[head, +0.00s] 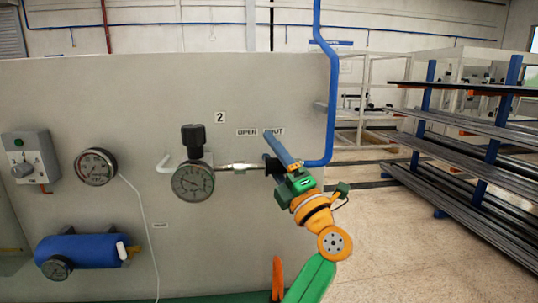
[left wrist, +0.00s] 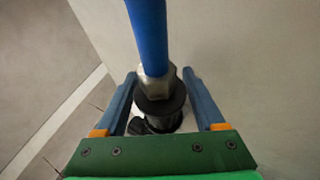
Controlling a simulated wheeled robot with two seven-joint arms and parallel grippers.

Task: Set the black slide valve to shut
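The black slide valve (left wrist: 160,108) shows in the left wrist view as a round black collar beside a metal hex nut on the blue pipe. In the head view it is mostly hidden behind my left gripper (head: 272,148), on the line right of the silver fitting (head: 238,167). The OPEN label (head: 246,132) and SHUT label (head: 274,132) are above it. In the left wrist view my left gripper (left wrist: 160,75) is open. Its blue fingers stand on both sides of the collar, with a visible gap on each side. My right gripper is not in view.
A gauge (head: 192,181) with a black knob (head: 193,139) above it is left of the valve. The blue pipe (head: 328,100) rises at the panel's right edge, close to my left gripper. Further left are another gauge (head: 97,167) and a blue cylinder (head: 80,250). Racks (head: 470,150) stand right.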

